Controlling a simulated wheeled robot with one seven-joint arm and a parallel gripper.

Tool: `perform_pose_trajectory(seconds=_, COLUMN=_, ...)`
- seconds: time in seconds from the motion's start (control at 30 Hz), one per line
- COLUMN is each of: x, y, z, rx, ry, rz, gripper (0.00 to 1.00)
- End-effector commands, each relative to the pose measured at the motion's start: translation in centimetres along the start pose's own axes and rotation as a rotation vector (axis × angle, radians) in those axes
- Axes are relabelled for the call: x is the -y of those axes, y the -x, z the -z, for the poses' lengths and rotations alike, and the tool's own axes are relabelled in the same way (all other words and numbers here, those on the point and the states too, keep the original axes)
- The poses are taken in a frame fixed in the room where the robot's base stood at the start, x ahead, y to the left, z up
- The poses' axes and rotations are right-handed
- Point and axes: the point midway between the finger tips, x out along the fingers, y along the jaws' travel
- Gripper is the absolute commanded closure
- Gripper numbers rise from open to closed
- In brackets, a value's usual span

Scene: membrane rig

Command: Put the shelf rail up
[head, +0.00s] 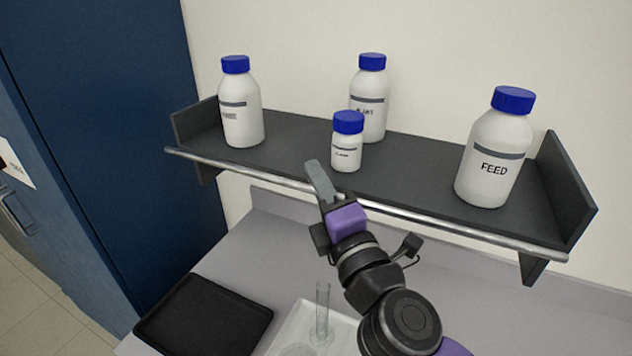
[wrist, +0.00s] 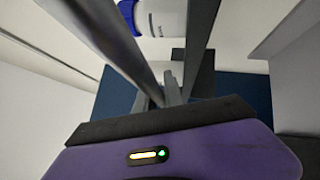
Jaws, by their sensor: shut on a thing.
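The shelf rail (head: 440,226) is a thin shiny metal bar along the front of the dark shelf (head: 405,165). It sits at about the level of the shelf's front edge, and its ends lie near the two end panels. My gripper (head: 323,185) is at the rail, a little left of its middle, and is shut on it. One grey finger sticks up in front of the shelf; the exact contact is partly hidden. In the wrist view, grey bars cross close in front of the gripper, and I cannot tell clearly which is the rail.
White bottles with blue caps stand on the shelf: a FEED bottle (head: 494,150) at right, a small bottle (head: 347,143) just behind my gripper, a back bottle (head: 371,95) and a left bottle (head: 239,105). A black tray (head: 205,315) and a glass cylinder (head: 322,312) are below.

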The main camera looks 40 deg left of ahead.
Motion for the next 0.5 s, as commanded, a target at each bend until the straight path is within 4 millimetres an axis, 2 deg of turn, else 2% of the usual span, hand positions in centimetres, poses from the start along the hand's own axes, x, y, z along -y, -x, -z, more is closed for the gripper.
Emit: perform_pose_trajectory(seconds=0.5, x=-0.3, y=-1.5, z=-1.6, rx=0.003, ry=-0.286, rz=0.290, gripper=1.00)
